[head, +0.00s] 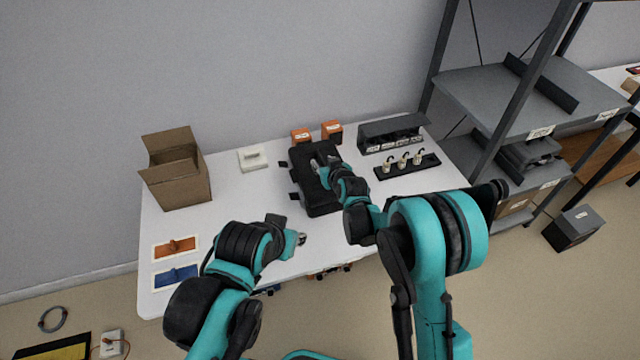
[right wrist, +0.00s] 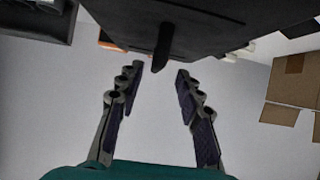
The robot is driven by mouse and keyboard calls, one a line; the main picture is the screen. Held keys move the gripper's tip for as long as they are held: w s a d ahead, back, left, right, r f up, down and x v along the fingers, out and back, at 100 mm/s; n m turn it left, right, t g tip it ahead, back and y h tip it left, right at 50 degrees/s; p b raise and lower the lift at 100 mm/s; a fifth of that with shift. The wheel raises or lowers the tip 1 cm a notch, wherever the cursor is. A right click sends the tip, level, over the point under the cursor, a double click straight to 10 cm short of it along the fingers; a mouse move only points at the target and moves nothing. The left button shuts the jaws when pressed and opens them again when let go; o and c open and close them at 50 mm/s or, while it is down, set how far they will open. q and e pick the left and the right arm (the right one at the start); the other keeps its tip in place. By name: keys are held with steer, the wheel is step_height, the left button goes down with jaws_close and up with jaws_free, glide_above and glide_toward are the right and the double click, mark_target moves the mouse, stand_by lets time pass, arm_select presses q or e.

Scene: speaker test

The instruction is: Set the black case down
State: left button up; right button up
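The black case (head: 315,200) lies on the white table (head: 230,215), near the middle and lengthwise from back to front. I see no gap under it, though my arm hides part of its right side. My right gripper (head: 322,163) is over the case's upper part. In the right wrist view, its two fingers (right wrist: 158,82) are spread apart with nothing clamped between them. The case's dark face (right wrist: 190,25) fills the top there, and a dark tab points between the fingertips. My left gripper (head: 301,239) is over the table's front part, left of the case; its fingers are too small to read.
Two orange boxes (head: 332,131) stand just behind the case. A white device (head: 253,157) and an open cardboard box (head: 180,184) are to the left. A black holder (head: 407,168) and a grey bin (head: 375,136) are to the right. The left-centre table is clear.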

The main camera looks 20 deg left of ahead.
mark_target(321, 159)
steer(key=b+x, duration=0.1)
steer(key=x, duration=0.3)
steer(key=shift+w+f+b, duration=0.25)
steer(key=shift+w+b, duration=0.05)
steer(key=shift+r, duration=0.15)
jaws_close()
steer(key=shift+r, duration=0.1)
